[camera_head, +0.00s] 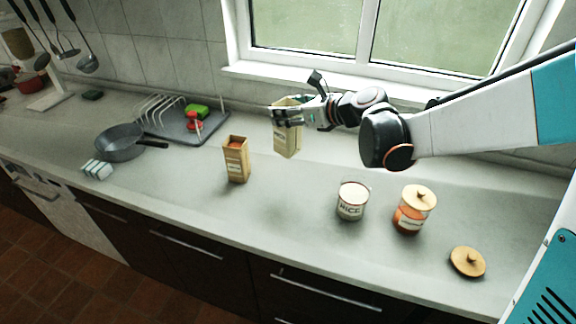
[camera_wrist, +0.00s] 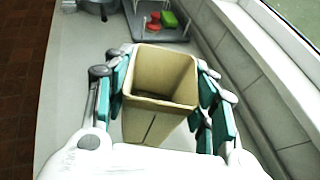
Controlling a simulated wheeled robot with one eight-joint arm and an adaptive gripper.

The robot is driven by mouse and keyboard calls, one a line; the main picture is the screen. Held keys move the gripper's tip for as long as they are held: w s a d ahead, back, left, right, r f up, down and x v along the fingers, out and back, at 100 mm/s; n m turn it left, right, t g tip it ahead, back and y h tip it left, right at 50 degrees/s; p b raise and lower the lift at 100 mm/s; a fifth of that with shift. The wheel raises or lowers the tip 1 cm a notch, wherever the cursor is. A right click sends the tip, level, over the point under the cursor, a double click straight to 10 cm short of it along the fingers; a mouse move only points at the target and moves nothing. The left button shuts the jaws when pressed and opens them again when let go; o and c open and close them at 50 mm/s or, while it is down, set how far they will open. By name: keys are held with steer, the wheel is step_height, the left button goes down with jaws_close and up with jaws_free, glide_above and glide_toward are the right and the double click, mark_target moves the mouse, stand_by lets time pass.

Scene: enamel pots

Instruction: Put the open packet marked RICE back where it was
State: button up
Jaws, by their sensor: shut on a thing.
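My gripper (camera_head: 290,117) is shut on a tall, pale tan packet (camera_head: 287,141), holding it upright near the window side of the counter. In the wrist view the packet (camera_wrist: 158,75) stands between my fingers (camera_wrist: 160,100) with its top open; the inside walls look bare and its bottom is in shadow. No lettering on it can be read. I cannot tell for certain whether its base touches the counter. A white jar marked RICE (camera_head: 351,203) stands lidless to the right, nearer the counter's front.
A second open packet (camera_head: 236,160) with orange contents stands left of the held one. A lidded jar (camera_head: 412,212) and a loose wooden lid (camera_head: 467,262) are at the right. A dish rack (camera_head: 180,125) and grey pan (camera_head: 120,143) are left.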

step_height(320, 180, down, 15)
steer(key=b, duration=0.5)
steer(key=shift+f, duration=0.1)
steer(key=o, duration=1.5)
